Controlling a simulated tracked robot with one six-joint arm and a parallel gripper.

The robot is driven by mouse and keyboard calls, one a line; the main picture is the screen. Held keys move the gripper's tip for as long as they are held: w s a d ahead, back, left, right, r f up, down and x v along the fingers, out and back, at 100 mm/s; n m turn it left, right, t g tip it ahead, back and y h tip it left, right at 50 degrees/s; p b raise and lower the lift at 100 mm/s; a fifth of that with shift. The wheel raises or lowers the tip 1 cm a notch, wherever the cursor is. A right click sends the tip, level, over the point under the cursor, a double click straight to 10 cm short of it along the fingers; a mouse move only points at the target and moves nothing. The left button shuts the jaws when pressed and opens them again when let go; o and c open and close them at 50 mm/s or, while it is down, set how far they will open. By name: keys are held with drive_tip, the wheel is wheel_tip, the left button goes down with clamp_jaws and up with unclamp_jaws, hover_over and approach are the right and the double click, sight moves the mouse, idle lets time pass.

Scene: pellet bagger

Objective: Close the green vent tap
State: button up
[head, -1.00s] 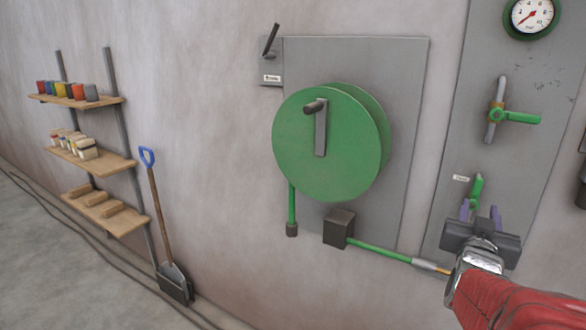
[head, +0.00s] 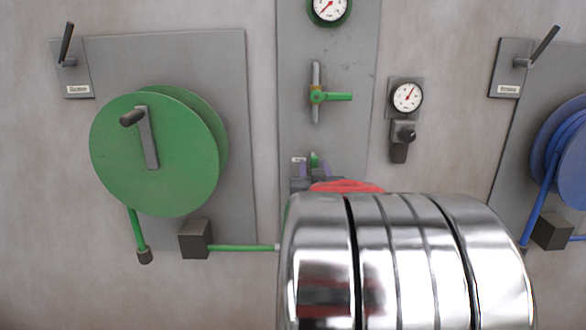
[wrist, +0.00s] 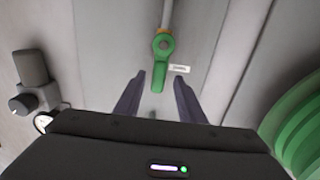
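A small green lever tap (head: 314,160) sits low on the tall grey panel, with a white label whose text I cannot read. It is mostly hidden behind my gripper (head: 313,172) in the head view. The wrist view shows the green tap (wrist: 162,58) with its handle in line with the grey pipe. My gripper (wrist: 160,78) is open, its two purple-grey fingers apart. The handle's end appears between the fingertips; I cannot tell whether it touches. A second green tap (head: 330,97) higher up has its handle crosswise to its pipe.
A green gauge (head: 329,8) tops the panel. A small gauge with a black knob (head: 404,132) is to its right. A green hose reel (head: 150,165) stands left, a blue reel (head: 570,150) right. My chrome and red arm hides the lower middle.

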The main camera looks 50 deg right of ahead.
drive_tip(key=shift+s, duration=0.15)
clamp_jaws()
idle(0.5)
